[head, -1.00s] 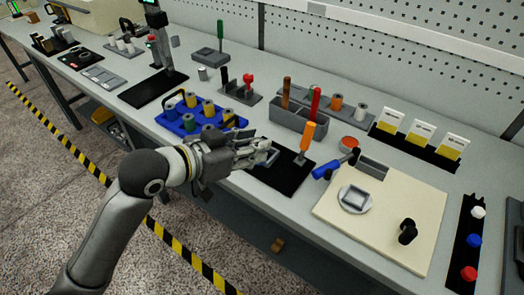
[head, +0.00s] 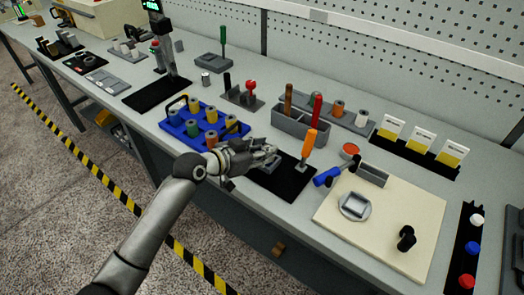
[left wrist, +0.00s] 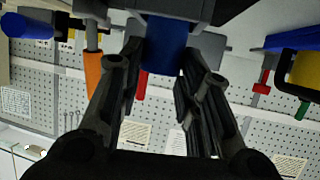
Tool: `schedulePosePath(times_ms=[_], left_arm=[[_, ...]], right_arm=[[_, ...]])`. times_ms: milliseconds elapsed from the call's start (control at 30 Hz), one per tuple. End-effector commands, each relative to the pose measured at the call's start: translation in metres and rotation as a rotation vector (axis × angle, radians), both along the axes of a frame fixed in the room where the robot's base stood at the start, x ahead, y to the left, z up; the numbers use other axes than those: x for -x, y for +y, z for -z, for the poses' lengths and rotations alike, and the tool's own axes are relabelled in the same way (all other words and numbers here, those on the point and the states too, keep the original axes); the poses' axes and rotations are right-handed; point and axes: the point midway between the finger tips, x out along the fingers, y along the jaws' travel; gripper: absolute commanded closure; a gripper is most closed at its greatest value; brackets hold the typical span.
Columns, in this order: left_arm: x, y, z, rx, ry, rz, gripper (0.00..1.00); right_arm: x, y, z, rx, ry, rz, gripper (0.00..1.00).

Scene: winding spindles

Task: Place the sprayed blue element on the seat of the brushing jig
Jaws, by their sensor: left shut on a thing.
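My left gripper (head: 266,154) is over the black mat (head: 292,184) at the middle of the bench. In the left wrist view its fingers (left wrist: 163,80) are shut on the blue element (left wrist: 165,45), a blue cylinder. The wrist view is upside down, with the bench at the top. There the element's far end meets a grey block (left wrist: 178,10), which looks like the jig; I cannot tell whether it is seated. In the head view the gripper hides the element and most of that block. My right gripper is not in view.
An orange-handled tool (head: 310,143) stands close to the right of the gripper. A blue tray (head: 178,128) of several spools is to its left, and a grey bin (head: 300,128) is behind. A cream board (head: 345,232) with a grey frame (head: 354,205) lies to the right.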

Motion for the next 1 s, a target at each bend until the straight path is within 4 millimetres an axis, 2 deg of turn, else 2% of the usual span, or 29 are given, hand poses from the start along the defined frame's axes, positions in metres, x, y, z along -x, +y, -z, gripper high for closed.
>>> schedulePosePath(times_ms=[133,500,533,667,700,1000], left_arm=[[0.0,0.0,0.009,0.004,-0.002,0.0,0.92],[0.0,0.0,0.015,0.002,-0.004,-0.001,0.92],[0.0,0.0,0.014,0.001,-0.003,-0.001,0.65],[0.0,0.0,0.014,0.002,-0.002,-0.001,0.48],[0.0,0.0,0.014,0.002,-0.002,-0.001,0.46],[0.0,0.0,0.013,0.002,-0.002,-0.001,0.46]], right_arm=[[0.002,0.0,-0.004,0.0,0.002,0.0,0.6],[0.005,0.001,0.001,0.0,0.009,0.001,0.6],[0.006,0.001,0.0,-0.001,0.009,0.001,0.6],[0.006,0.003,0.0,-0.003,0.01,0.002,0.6],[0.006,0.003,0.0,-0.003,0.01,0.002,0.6],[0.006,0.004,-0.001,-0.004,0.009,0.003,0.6]])
